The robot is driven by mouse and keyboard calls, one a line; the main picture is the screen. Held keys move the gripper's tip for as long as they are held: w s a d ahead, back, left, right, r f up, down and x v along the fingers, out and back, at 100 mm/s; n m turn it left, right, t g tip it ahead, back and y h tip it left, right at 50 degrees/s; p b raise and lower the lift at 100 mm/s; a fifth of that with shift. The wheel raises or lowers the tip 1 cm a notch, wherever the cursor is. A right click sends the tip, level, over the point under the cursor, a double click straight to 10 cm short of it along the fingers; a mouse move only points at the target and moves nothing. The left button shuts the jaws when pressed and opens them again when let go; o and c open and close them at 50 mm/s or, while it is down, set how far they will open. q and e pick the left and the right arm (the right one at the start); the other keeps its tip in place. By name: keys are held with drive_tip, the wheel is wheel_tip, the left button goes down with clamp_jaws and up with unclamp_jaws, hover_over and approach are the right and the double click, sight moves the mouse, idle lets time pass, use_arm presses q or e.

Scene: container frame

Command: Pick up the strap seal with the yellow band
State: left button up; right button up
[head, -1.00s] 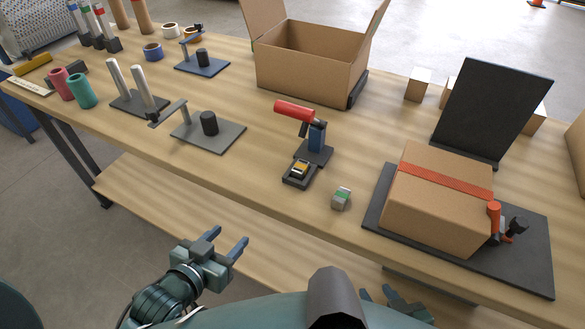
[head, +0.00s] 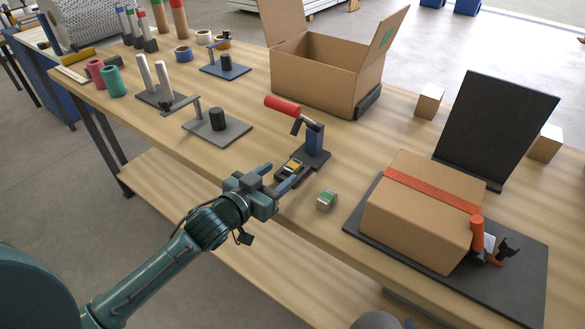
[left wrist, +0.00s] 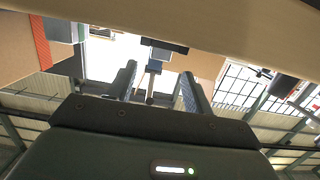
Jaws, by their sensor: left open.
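The strap seal with the yellow band (head: 292,167) is a small grey piece sitting in a dark holder (head: 283,177) at the foot of a red-handled press (head: 314,150). My left gripper (head: 284,178) is open, its two blue-grey fingers pointing at the holder from the near side, close to the seal. I cannot tell whether they touch anything. In the left wrist view the open fingers (left wrist: 158,88) show nothing clearly gripped, and I cannot make out the seal there. A second seal, with a green band (head: 327,200), lies on the table to the right. Only a dark sliver shows where my right gripper may be.
A carton with a red strap (head: 415,225) lies on a dark plate (head: 520,270) at right. An open carton (head: 320,75) stands behind the press. A grey stand (head: 217,131) is to the left. The table's front edge runs under my left arm.

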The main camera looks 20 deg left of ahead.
sight(293, 164)
use_arm(q)
drive_tip(key=x, duration=0.4)
drive_tip(key=shift+w+f, duration=0.1)
drive_tip(key=shift+f, duration=0.1)
drive_tip(key=shift+c, duration=0.2)
clamp_jaws()
drive_tip(key=shift+r, duration=0.1)
